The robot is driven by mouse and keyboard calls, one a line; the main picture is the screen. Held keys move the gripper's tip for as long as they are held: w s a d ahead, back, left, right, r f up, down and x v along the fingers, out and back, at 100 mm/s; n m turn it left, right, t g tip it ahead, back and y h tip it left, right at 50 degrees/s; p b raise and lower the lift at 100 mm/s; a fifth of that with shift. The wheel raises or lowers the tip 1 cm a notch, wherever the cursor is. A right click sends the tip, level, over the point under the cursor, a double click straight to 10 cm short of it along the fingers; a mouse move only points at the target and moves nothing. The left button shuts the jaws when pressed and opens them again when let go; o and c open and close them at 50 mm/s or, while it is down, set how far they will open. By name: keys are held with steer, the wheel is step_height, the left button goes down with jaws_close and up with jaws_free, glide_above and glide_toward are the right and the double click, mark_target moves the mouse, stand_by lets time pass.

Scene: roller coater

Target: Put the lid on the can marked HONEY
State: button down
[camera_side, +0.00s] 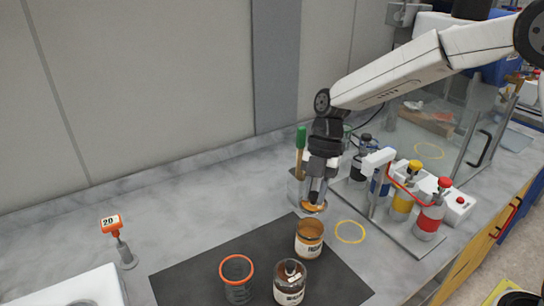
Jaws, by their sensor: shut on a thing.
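My gripper (315,192) points down and is shut on a round gold-orange lid (314,207). The lid is held above a can (309,242) with amber-orange colour and a pale label, which stands upright on the dark mat (185,279). The label's lettering is too small to read surely. The lid looks slightly behind and right of the can's mouth; the exact gap cannot be told. A second, dark brown can (290,283) with a white label stands in front of it; its word is not clearly legible.
A clear beaker with an orange rim (237,267) stands left of the cans. A yellow ring (350,232) marks the bench. A rack with coloured bottles (402,205) is close on the right. A green-handled tool (301,140) stands behind my gripper. The left bench is mostly clear.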

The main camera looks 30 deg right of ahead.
mark_target(313, 213)
steer(key=shift+d+f, duration=0.1)
steer(key=shift+f, duration=0.1)
steer(key=shift+f, duration=2.95)
steer(key=shift+f, duration=0.2)
stand_by(0.5)
jaws_free()
stand_by(0.5)
steer(key=shift+r, duration=0.2)
steer(key=shift+r, duration=3.3)
